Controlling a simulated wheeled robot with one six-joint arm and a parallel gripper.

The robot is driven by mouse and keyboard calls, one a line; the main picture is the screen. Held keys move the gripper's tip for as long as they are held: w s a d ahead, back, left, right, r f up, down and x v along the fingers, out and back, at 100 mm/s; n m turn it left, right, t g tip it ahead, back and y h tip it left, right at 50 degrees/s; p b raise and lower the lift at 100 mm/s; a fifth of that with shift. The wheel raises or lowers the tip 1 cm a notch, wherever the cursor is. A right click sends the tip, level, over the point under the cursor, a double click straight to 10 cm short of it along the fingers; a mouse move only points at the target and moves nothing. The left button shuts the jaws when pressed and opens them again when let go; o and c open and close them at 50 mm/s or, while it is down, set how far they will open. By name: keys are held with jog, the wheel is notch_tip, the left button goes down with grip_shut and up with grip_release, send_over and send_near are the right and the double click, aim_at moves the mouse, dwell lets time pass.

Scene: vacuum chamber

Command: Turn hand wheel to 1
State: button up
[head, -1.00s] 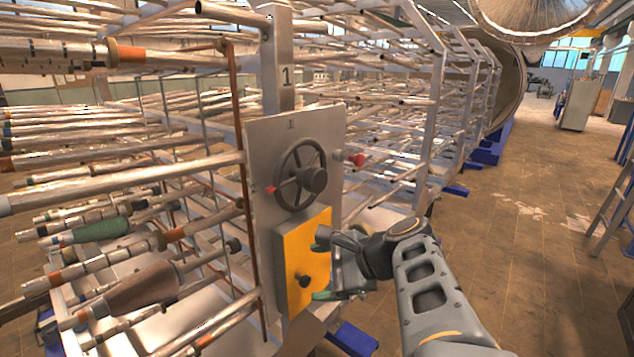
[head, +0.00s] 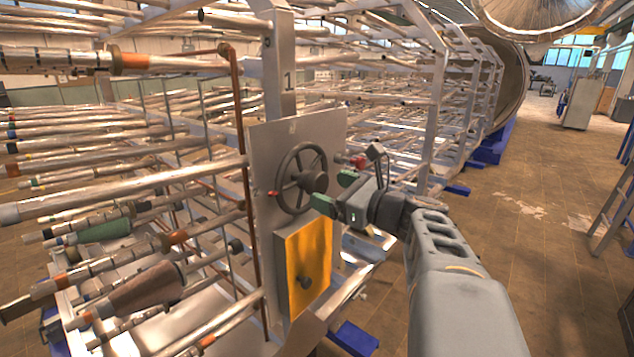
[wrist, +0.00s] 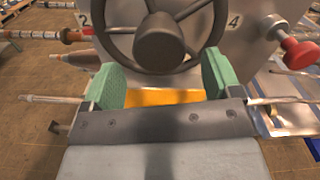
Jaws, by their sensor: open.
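The dark hand wheel (head: 301,178) is mounted on a grey upright panel (head: 264,150), with a large round hub facing me. A red mark shows at its left edge in the head view. In the wrist view the wheel (wrist: 165,72) fills the top middle, with the labels 2 (wrist: 85,18) and 4 (wrist: 234,20) to either side. My gripper (head: 333,191) is open just right of and slightly below the hub, apart from the wheel in the head view. In the wrist view its green fingertips (wrist: 163,82) stand either side of the hub, with nothing between them.
A red knob (wrist: 296,50) is on the panel's right side, close to my gripper; it also shows in the head view (head: 357,161). A yellow box (head: 308,262) with a dark knob is below the wheel. Racks of metal pipes surround the panel. Open floor (head: 530,220) lies to the right.

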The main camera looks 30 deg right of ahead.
aim_at(322, 187)
jog(key=shift+x, duration=2.15)
jog(key=c, duration=1.3)
jog(key=shift+o, duration=0.2)
jog(key=shift+p, duration=0.3)
jog(key=shift+a, duration=0.1)
